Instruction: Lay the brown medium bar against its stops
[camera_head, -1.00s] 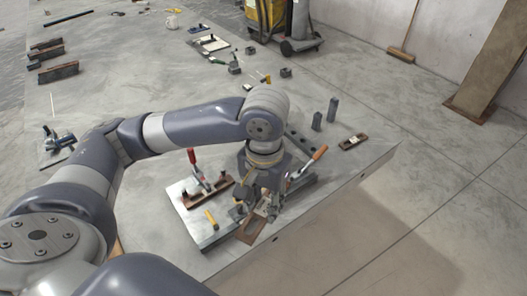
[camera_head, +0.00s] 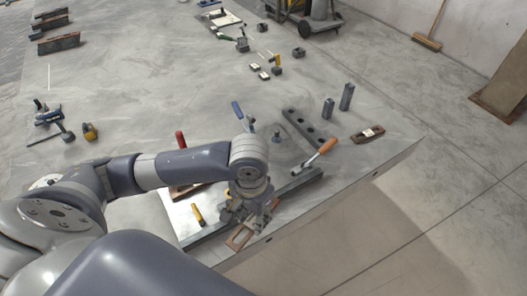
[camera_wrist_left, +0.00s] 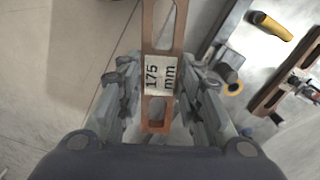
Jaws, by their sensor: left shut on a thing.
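The brown medium bar (camera_wrist_left: 155,106), a slotted bar with a white "175 mm" label, is between the fingers of my left gripper (camera_wrist_left: 160,92) in the left wrist view. In the head view my left gripper (camera_head: 243,214) is shut on it near the table's front edge, and one end of the bar (camera_head: 238,238) shows below the fingers. The grey fixture plate (camera_head: 181,217) lies beside and partly under the gripper. A steel strip (camera_head: 206,235) runs along its front edge. I cannot tell whether the bar touches any stop. My right gripper is not in view.
A small labelled brown bar (camera_head: 368,134) and dark upright blocks (camera_head: 346,97) stand further right.

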